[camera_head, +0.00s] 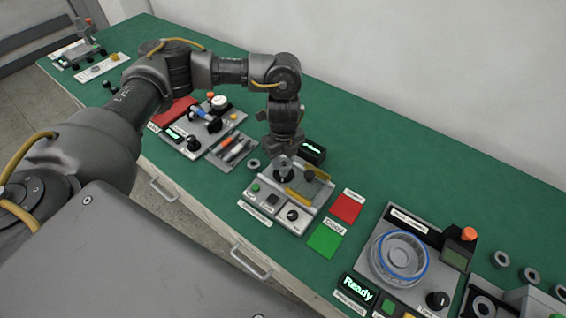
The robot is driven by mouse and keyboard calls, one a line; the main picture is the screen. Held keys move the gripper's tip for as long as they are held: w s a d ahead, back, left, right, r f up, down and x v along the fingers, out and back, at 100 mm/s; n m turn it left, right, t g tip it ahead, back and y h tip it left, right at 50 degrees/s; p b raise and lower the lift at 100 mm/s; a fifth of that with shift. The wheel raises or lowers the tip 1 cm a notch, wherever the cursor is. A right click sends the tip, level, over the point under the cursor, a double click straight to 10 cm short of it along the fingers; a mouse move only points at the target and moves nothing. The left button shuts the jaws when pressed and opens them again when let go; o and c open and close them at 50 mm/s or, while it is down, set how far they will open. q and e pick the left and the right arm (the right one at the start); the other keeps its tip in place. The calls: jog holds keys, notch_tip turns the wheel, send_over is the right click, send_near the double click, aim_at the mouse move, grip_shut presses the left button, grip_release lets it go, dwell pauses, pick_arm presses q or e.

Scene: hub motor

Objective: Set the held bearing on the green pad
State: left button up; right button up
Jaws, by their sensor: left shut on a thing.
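The green pad (324,241) lies flat on the bench at centre, with a white label at its far edge. It is empty. My left gripper (284,166) points down over the back of a small grey test station (277,205), to the upper left of the green pad. It is shut on the bearing, which is too small and too covered by the fingers to make out clearly. My right gripper is out of view.
A red pad (346,207) lies just behind the green pad. Another ring-shaped bearing (253,163) lies left of the station. A motor station with a blue-rimmed hub (399,257) stands to the right. More rings (501,259) are at far right.

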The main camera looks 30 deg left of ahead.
aim_at(285, 159)
pick_arm(q)
jog(key=s+d+r+b, duration=0.2)
jog(key=s+d+r, duration=0.6)
jog(key=s+r, duration=0.15)
jog(key=w+a+r+n, duration=0.1)
jog(key=w+a+n, duration=0.3)
jog(key=n, duration=0.9)
jog(key=shift+a+r, duration=0.2)
jog(key=shift+a, duration=0.4)
